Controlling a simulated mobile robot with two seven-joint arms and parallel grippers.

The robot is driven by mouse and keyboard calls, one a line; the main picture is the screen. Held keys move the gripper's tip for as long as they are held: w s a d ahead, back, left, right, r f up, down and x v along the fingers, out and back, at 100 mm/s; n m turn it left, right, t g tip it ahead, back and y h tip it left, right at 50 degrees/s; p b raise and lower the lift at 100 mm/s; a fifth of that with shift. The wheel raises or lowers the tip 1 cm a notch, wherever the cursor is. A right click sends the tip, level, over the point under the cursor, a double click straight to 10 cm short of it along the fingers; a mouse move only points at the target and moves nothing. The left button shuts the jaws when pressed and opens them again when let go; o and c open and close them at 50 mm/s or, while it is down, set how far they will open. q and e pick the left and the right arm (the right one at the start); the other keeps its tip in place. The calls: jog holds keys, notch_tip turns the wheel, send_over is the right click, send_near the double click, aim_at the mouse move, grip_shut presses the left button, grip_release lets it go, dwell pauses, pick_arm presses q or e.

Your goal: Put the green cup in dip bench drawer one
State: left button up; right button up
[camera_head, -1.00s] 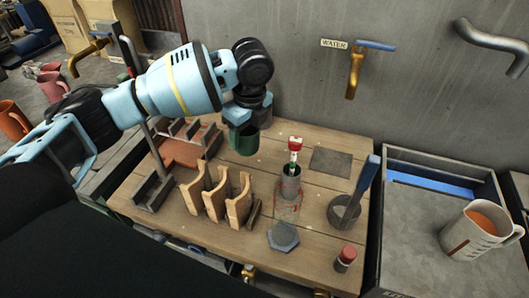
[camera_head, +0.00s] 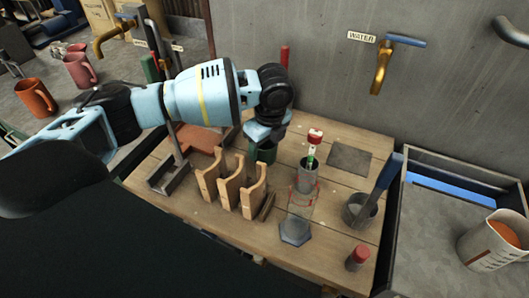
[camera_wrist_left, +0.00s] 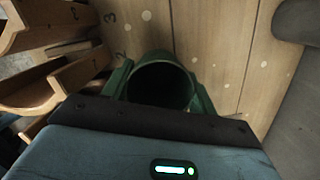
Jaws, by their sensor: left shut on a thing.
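My left gripper (camera_head: 266,135) is shut on the green cup (camera_head: 266,153), over the back part of the wooden dip bench (camera_head: 215,222). In the left wrist view the green cup (camera_wrist_left: 163,80) is gripped with its dark open mouth showing. In the head view the gripper hides most of the cup. I cannot tell whether the cup touches the bench top. No drawer front shows clearly. My right gripper is not in view.
A wooden slotted rack (camera_head: 230,188) stands in front of the cup. A grey cylinder (camera_head: 307,175) with a red-topped item is to its right, and a blue-handled tool stands in a round pot (camera_head: 358,210). A grey basin (camera_head: 425,240) is at the right.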

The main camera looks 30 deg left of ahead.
aim_at(264, 154)
pick_arm(q)
jog(key=shift+f, duration=1.65)
jog(key=shift+f, duration=0.15)
jog(key=o, duration=1)
jog(key=shift+c, duration=0.2)
jog(key=shift+o, duration=0.2)
notch_tip(264, 154, up, 12)
jog(key=d, duration=0.1)
jog(key=shift+s+d+p, duration=0.25)
jog(key=shift+d+p, duration=0.1)
jog(key=shift+p, duration=0.1)
